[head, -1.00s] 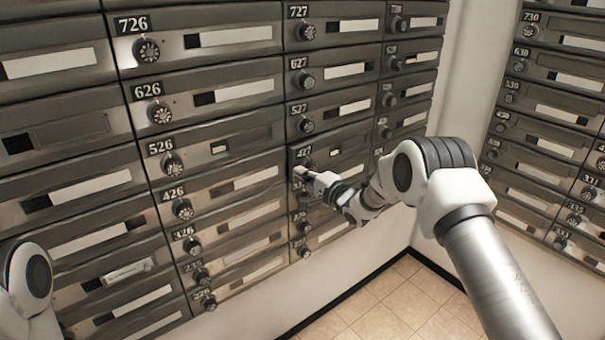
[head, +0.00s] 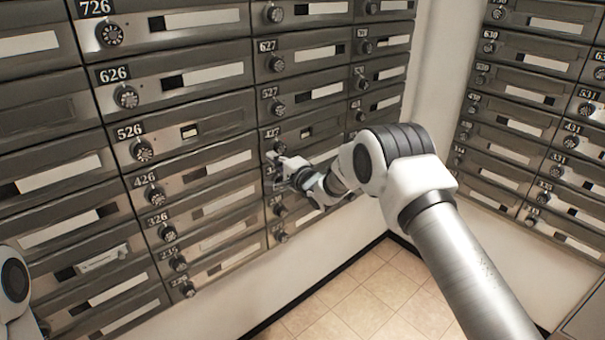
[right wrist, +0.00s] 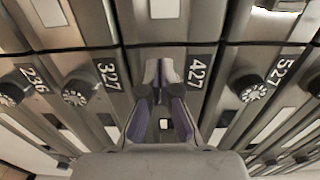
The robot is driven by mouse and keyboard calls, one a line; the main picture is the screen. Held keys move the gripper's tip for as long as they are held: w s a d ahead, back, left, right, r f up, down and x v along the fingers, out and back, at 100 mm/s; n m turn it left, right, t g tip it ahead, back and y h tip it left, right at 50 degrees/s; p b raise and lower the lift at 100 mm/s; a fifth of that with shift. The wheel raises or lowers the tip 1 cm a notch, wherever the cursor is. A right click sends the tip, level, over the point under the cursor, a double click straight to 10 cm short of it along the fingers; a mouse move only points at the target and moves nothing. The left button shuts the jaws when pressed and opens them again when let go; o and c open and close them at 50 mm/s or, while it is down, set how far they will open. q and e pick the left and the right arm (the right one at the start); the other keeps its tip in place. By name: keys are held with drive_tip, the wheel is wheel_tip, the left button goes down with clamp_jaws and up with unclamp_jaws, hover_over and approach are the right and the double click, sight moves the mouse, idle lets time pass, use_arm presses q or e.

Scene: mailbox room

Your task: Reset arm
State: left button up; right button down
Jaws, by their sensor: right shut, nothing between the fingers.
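My right arm reaches in from the right in the head view. Its right gripper (head: 276,164) is shut and empty, in front of the mailbox doors just below the 427 label (head: 270,133). In the right wrist view the purple-lined fingers (right wrist: 160,72) are together, between the 327 label (right wrist: 109,73) and the 427 label (right wrist: 197,71).
A wall of grey metal mailboxes with round dials, such as the 526 dial (head: 143,151), stands close ahead. More mailboxes (head: 510,120) line the right wall. The tiled floor (head: 365,300) is clear. A grey box-like edge (head: 590,315) shows at lower right.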

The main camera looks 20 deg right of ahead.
drive_tip(key=d+b+v, duration=0.1)
drive_tip(key=v, duration=1.1)
drive_tip(key=s+a+f+g+h+p, duration=0.15)
drive_tip(key=s+f+g, duration=0.25)
drive_tip(key=s+f, duration=0.55)
drive_tip(key=s+a+f+g+h+p, duration=0.1)
drive_tip(key=s+a+f+g, duration=0.2)
drive_tip(key=s+f, duration=0.7)
use_arm(q)
drive_tip(key=shift+s+d+r, duration=0.1)
drive_tip(key=shift+s+r, duration=0.05)
drive_tip(key=shift+r, duration=0.45)
drive_tip(key=shift+s+d+r, duration=0.1)
drive_tip(key=shift+s+r, duration=0.05)
drive_tip(key=shift+r, duration=0.4)
use_arm(e)
drive_tip(key=s+d+f+n+g+h, duration=0.1)
drive_tip(key=s+f+n+g, duration=0.2)
drive_tip(key=s, duration=0.6)
drive_tip(key=s+d+f+n+g+h, duration=0.1)
drive_tip(key=s+f+n+g, duration=0.2)
drive_tip(key=s+n, duration=0.3)
drive_tip(key=s+d+f+n+g+h, duration=0.1)
drive_tip(key=s+f+n+g, duration=0.2)
drive_tip(key=s, duration=1)
drive_tip(key=shift+d+f+n+g, duration=0.2)
drive_tip(key=shift+f+n+g, duration=0.15)
drive_tip(key=shift+n+g, duration=0.45)
